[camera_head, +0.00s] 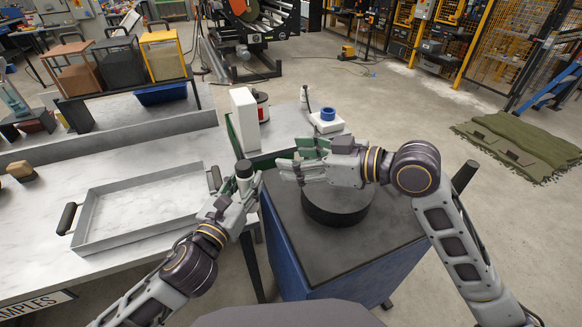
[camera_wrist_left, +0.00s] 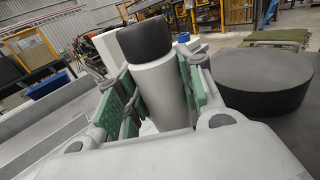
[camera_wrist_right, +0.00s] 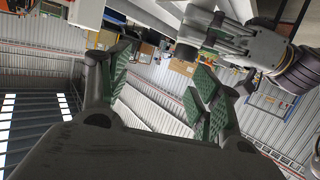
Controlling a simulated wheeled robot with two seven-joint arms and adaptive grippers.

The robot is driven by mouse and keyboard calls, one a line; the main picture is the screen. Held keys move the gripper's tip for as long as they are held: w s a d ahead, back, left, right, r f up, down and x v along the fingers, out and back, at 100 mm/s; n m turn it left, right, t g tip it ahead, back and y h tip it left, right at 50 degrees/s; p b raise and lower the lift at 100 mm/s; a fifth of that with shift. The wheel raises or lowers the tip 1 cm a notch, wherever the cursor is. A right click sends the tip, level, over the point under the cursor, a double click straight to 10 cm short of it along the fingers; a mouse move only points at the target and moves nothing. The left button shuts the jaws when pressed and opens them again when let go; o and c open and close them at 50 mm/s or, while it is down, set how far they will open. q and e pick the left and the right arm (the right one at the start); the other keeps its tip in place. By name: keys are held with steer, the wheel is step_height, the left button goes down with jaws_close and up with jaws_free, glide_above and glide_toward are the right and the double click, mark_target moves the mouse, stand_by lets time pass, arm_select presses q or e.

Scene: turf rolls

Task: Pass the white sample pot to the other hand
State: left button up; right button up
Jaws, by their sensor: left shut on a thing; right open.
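The white sample pot (camera_wrist_left: 158,92) is a white cylinder with a black lid. It stands roughly upright, slightly tilted, between the green pads of my left gripper (camera_wrist_left: 154,98), which is shut on it. In the head view the pot's black lid (camera_head: 244,168) shows above my left gripper (camera_head: 243,191), near the table's right edge. My right gripper (camera_head: 299,164) is open and empty, a short way right of the pot. In the right wrist view the green pads of my right gripper (camera_wrist_right: 162,86) are wide apart with nothing between them.
A black round disc (camera_head: 337,211) lies on the dark-topped blue cabinet (camera_head: 300,262) under my right gripper. A shallow metal tray (camera_head: 140,183) sits on the table at left. A white box (camera_head: 244,117) and a white device with a blue ring (camera_head: 327,122) stand behind.

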mark_target(251, 167)
steer(key=s+a, duration=0.1)
steer(key=s+a+g, duration=0.1)
steer(key=s, duration=0.1)
steer(key=shift+n+y, duration=0.4)
steer(key=shift+x, duration=5.95)
steer(key=shift+s+f, duration=0.1)
steer(key=shift+f, duration=0.05)
steer(key=c, duration=1.2)
arm_select(q)
steer(key=o, duration=1.1)
steer(key=shift+o, duration=0.2)
steer(key=shift+f, duration=0.1)
